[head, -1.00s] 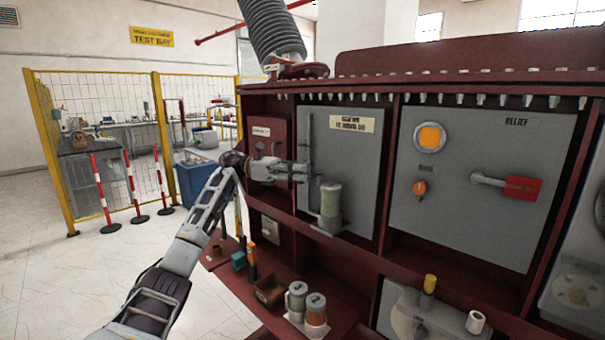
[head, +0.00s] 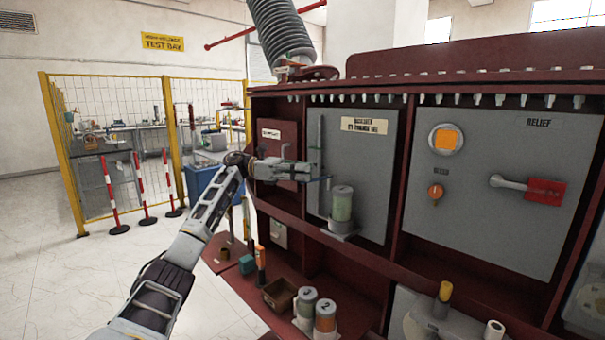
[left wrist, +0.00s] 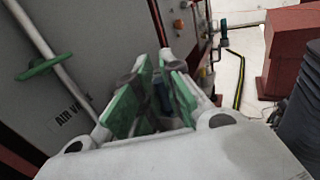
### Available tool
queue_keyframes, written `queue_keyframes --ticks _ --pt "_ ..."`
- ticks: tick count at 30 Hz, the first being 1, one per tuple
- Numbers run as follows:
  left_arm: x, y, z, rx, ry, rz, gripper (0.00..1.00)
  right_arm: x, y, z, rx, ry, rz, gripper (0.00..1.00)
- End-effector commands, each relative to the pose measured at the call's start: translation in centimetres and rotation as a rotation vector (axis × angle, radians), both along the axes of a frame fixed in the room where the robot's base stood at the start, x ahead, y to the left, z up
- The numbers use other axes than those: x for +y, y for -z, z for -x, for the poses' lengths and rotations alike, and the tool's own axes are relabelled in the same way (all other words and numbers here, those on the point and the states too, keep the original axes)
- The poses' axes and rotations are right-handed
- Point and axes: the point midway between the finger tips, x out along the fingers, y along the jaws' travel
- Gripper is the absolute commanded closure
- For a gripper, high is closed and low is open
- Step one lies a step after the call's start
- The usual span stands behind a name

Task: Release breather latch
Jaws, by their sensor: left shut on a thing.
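The breather (head: 341,207) is an upright canister with a grey top and a greenish body, standing on a small bracket on the grey panel. My left gripper (head: 316,174) is just left of its top, in front of the panel. In the left wrist view the green finger pads (left wrist: 153,95) are close together. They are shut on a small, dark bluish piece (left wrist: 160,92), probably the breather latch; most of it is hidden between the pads. My right gripper is in neither view.
A thin vertical pipe (head: 319,135) runs up the panel behind the gripper. A relief panel with a red-ended handle (head: 545,192) and an orange knob (head: 436,192) is to the right. Below, two numbered canisters (head: 325,316) and an open box (head: 280,294) stand on a shelf.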

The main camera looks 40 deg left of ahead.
Motion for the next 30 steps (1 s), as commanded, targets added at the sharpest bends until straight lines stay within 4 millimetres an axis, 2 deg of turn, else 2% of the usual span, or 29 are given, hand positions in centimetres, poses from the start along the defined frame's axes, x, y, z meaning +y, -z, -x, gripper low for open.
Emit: queue_keyframes --ticks 4,5,10,19,23,30 --pt "0.1 -0.1 0.0 -0.001 -0.004 0.0 1.0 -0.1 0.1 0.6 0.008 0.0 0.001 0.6" --pt "0.1 -0.1 0.0 -0.002 -0.004 -0.001 0.89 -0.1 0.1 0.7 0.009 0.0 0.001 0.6" --pt "0.1 -0.1 0.0 -0.001 -0.003 0.0 0.67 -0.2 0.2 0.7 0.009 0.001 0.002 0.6" --pt "0.0 0.0 0.0 -0.001 -0.001 0.0 0.67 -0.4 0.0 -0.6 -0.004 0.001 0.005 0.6" --pt "0.3 0.0 0.1 0.0 -0.002 0.0 0.67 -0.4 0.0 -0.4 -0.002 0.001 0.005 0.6" --pt "1.9 0.0 0.7 0.0 -0.004 0.0 0.67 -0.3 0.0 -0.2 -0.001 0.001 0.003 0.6"
